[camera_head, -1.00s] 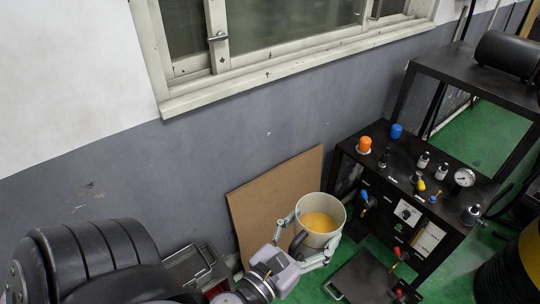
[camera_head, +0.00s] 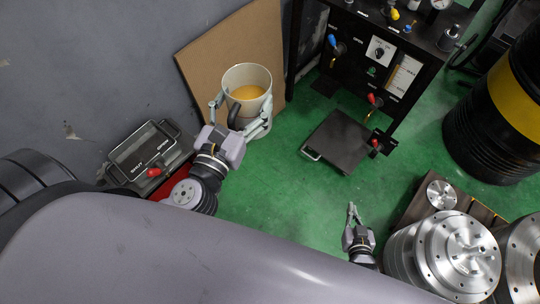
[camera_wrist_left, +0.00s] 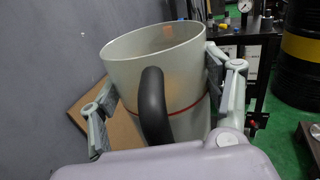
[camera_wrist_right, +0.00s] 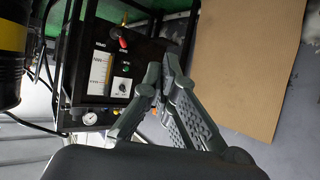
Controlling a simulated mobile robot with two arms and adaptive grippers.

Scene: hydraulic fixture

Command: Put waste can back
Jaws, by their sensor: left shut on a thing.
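The waste can (camera_head: 249,109) is a pale, open-topped round can with a dark curved handle and yellow-orange contents. My left gripper (camera_head: 240,113) is shut around its sides, with one finger on each side. In the left wrist view the can (camera_wrist_left: 180,65) looks roughly upright, its handle towards the wrist and a red line around its wall. Its base is hidden, so I cannot tell whether it touches the floor. My right gripper (camera_head: 354,214) is empty over the green floor. In the right wrist view its fingertips (camera_wrist_right: 161,75) are together.
A brown board (camera_head: 215,62) leans on the wall behind the can. A black cabinet (camera_head: 375,50) stands right of it, with a dark flat plate (camera_head: 338,141) in front. A grey box (camera_head: 146,152) stands left; metal cylinders (camera_head: 457,255) and a black-yellow drum (camera_head: 505,115) stand right.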

